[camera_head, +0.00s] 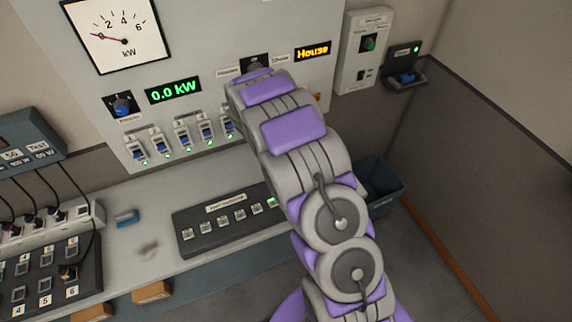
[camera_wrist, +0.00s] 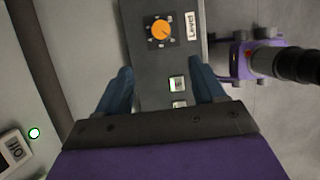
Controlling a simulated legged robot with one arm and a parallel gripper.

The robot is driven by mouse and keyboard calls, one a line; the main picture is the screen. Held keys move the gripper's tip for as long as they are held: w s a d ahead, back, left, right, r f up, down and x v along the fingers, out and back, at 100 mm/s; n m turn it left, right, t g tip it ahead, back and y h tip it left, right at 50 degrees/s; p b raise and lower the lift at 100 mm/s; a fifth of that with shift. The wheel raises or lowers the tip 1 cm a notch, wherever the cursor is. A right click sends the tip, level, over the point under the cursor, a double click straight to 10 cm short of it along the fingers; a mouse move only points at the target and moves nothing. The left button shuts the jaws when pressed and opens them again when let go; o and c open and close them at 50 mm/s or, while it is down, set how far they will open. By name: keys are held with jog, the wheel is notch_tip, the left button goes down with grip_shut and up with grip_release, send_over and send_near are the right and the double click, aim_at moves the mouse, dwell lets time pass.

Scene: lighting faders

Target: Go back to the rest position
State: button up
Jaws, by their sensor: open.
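My purple and grey arm rises through the middle of the head view, its far end in front of the wall panel (camera_head: 210,60). The gripper's fingers are hidden behind the arm there. In the wrist view my gripper (camera_wrist: 163,82) shows two blue fingers spread apart with nothing held between them. The fingers appear apart from the button.
The panel has a dial meter (camera_head: 118,32), a green 0.0 kW display (camera_head: 173,90), a row of faders (camera_head: 184,137) and a House display (camera_head: 312,51). A button box (camera_head: 225,222) lies on the bench. A dark bin (camera_head: 384,190) stands right of my arm.

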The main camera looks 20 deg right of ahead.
dwell(0.4)
jog(key=s+a+r+m+g+y+b, duration=0.1)
jog(key=s+r+m+b, duration=0.2)
jog(key=s+r+m, duration=0.45)
jog(key=s+a+r+m+b, duration=0.1)
jog(key=s+r+m+b, duration=0.25)
jog(key=s, duration=0.65)
jog(key=s+a+m+y+b, duration=0.1)
jog(key=s+a+m+b, duration=0.1)
jog(key=s, duration=0.9)
jog(key=s+a+r+m+g+y+b, duration=0.1)
jog(key=s+a+m, duration=0.4)
jog(key=s, duration=0.6)
jog(key=shift+m+y+b, duration=0.3)
jog(key=shift+y+b, duration=0.4)
jog(key=shift+b, duration=0.5)
